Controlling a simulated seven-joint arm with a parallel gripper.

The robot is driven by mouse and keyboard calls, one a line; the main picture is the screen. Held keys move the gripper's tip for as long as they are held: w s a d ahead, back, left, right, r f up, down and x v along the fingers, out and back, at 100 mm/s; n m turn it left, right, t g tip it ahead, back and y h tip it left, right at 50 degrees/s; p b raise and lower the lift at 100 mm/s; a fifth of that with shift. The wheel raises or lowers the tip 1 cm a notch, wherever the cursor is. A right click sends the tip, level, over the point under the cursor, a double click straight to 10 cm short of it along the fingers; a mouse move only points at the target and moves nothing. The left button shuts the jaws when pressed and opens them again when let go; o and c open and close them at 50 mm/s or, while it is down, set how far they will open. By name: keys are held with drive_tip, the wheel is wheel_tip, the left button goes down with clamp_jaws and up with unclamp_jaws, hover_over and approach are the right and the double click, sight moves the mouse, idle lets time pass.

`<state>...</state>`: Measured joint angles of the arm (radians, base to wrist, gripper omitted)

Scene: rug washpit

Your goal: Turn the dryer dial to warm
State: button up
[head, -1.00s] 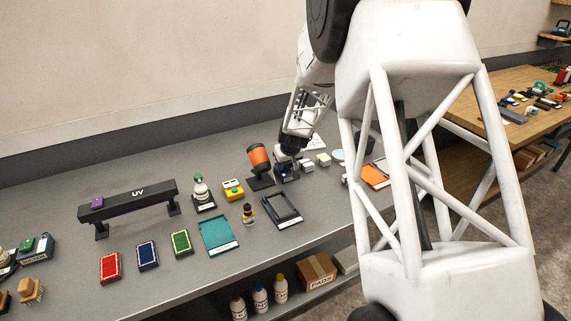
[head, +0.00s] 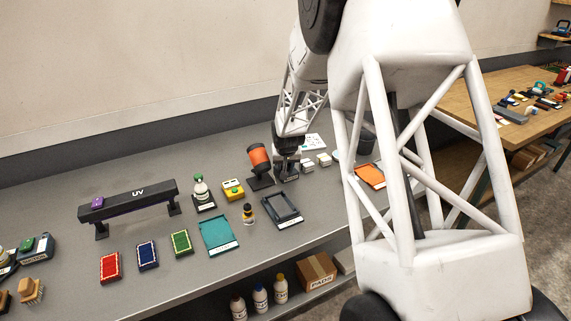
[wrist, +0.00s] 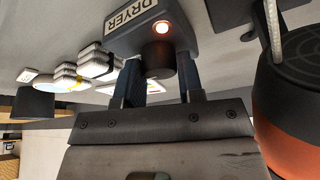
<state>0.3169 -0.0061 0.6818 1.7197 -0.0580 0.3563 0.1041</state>
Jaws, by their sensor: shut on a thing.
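The dryer control box, labelled DRYER (wrist: 180,22), shows at the top of the wrist view with a lit orange-white lamp. Its dark round dial (wrist: 158,55) sits between the fingers of my gripper (wrist: 157,80), which is shut on it. In the head view my gripper (head: 287,155) is down at the dryer box (head: 288,173), and my wrist hides most of the box. The orange and black dryer drum (head: 260,160) stands just left of it; its orange side (wrist: 292,148) is at the right of the wrist view. The dial's setting cannot be read.
White stacked blocks (head: 308,165) stand right of the box, and a dark cup (head: 364,143) is beyond. A black frame tray (head: 283,209), a yellow box (head: 233,189) and a UV bar (head: 128,200) are on the grey bench. The bench front has free room.

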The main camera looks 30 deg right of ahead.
drive_tip(key=shift+m, duration=0.4)
drive_tip(key=o, duration=0.9)
drive_tip(key=shift+r, duration=0.1)
drive_tip(key=v, duration=0.7)
drive_tip(key=shift+a+r, duration=0.2)
drive_tip(key=shift+s, duration=0.1)
